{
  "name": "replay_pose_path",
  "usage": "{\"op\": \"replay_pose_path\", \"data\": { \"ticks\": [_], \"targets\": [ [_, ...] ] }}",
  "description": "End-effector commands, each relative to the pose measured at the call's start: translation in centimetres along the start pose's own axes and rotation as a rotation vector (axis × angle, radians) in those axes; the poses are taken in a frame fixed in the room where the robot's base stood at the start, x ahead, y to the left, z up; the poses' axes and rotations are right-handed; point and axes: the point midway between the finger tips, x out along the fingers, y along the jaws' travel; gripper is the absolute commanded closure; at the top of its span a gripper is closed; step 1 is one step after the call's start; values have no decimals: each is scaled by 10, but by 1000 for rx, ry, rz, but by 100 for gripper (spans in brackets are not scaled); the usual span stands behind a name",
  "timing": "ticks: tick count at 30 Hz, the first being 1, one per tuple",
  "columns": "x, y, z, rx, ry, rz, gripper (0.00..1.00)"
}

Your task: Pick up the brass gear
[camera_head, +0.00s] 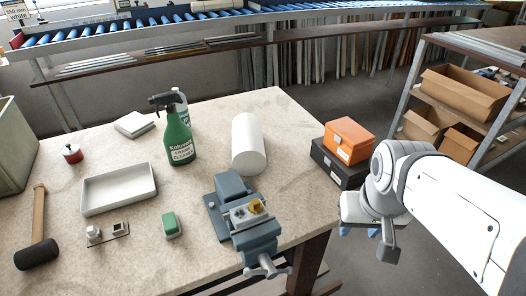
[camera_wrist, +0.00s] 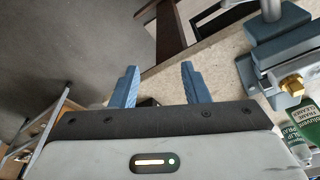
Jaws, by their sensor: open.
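The brass gear (camera_head: 257,206) is a small gold-coloured piece on top of the blue-grey vise (camera_head: 240,215) at the table's front right. It also shows in the wrist view (camera_wrist: 291,84), at the right edge against the vise. I cannot tell whether the jaws clamp it or it lies on them. My gripper (camera_wrist: 159,70) is open and empty, its two blue fingers apart. In the head view my gripper (camera_head: 362,231) hangs beyond the table's right edge, to the right of the vise and apart from the gear.
An orange case (camera_head: 349,140) on a black case (camera_head: 335,165) sits near the table's right edge, close to my arm. A white tray (camera_head: 119,188) and a mallet (camera_head: 38,235) lie left.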

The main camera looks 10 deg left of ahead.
Motion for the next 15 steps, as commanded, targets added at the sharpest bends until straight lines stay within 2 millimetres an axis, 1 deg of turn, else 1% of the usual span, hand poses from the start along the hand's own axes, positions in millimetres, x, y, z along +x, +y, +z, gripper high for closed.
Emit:
{"op": "replay_pose_path", "data": {
  "ticks": [1,2,5,6,8,9,11,12,15],
  "targets": [
    [-8,-6,-10,-34,-14,-9,58],
    [-12,-7,-17,-59,-23,-15,58],
    [-25,-37,-42,-153,-64,-35,58],
    [-30,-54,-52,-195,-83,-42,58],
    [-35,-81,-65,-260,-111,-50,58],
    [-38,-100,-72,-302,-127,-55,58],
    [-42,-127,-79,-359,-152,-59,58],
    [-44,-145,-82,-395,-166,-61,58],
    [-46,-180,-86,-464,-193,-62,58]
  ]
}}
